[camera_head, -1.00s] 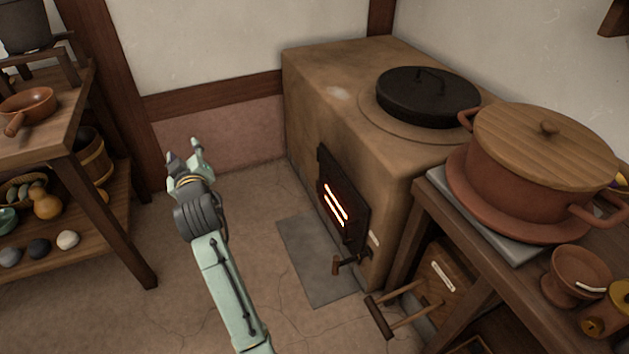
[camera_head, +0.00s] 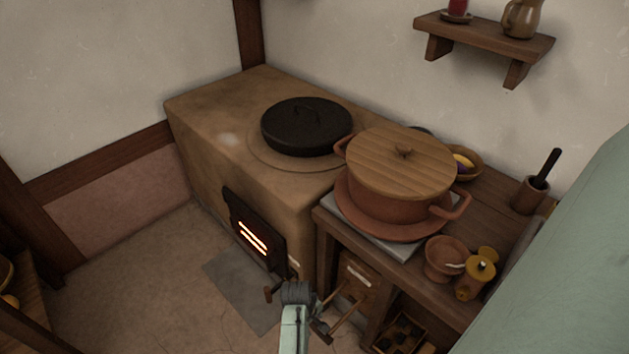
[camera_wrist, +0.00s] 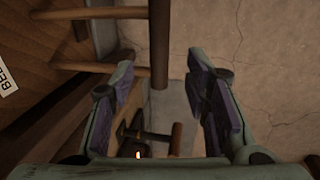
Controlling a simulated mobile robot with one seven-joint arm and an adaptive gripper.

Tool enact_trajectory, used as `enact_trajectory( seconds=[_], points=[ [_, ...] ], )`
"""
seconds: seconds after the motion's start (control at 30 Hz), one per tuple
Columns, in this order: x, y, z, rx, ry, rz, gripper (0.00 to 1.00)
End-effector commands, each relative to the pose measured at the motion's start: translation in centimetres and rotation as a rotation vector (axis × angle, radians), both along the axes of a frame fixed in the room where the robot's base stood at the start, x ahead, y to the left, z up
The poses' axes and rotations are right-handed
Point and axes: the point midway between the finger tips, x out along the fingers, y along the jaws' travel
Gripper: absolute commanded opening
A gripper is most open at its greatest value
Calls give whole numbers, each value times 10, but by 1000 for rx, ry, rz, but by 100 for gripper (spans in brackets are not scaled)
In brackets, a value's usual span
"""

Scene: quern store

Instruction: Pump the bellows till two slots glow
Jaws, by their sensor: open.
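The bellows (camera_head: 362,270) is a wooden box with a pale label, under the table beside the stove. Two rods join it to a dark crossbar handle (camera_head: 321,331). In the wrist view the crossbar (camera_wrist: 159,45) lies upright in the picture, between the lines of my fingers; I cannot tell whether it is between the pads in depth. My gripper (camera_wrist: 160,85) is open and empty. In the head view my wrist hides its fingers.
A small T-shaped handle (camera_wrist: 176,139) sticks out low on the stove (camera_head: 205,125), close to my fingers. The table (camera_head: 490,208) above holds a lidded clay pot (camera_head: 385,205) and small vessels. The floor (camera_head: 140,270) at left is clear.

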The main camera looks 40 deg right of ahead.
Motion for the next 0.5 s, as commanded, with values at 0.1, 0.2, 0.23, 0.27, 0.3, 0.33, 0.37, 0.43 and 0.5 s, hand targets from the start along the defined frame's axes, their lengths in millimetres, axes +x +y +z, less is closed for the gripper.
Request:
enact_trajectory(
  seconds=[0.1,0.2,0.23,0.27,0.3,0.33,0.37,0.43,0.5],
  points=[
    [0,-5,-24,1,1,0,43],
    [1,-9,-42,1,1,-1,43],
    [1,-10,-47,0,0,-1,43],
    [1,-10,-52,1,1,-1,43],
    [2,-12,-57,-1,-1,-1,43],
    [2,-13,-61,-1,-1,-1,43],
    [2,-13,-64,-1,-1,-1,43],
    [2,-14,-70,-2,-2,-1,43],
    [2,-15,-74,-1,-2,-1,43]
  ],
)
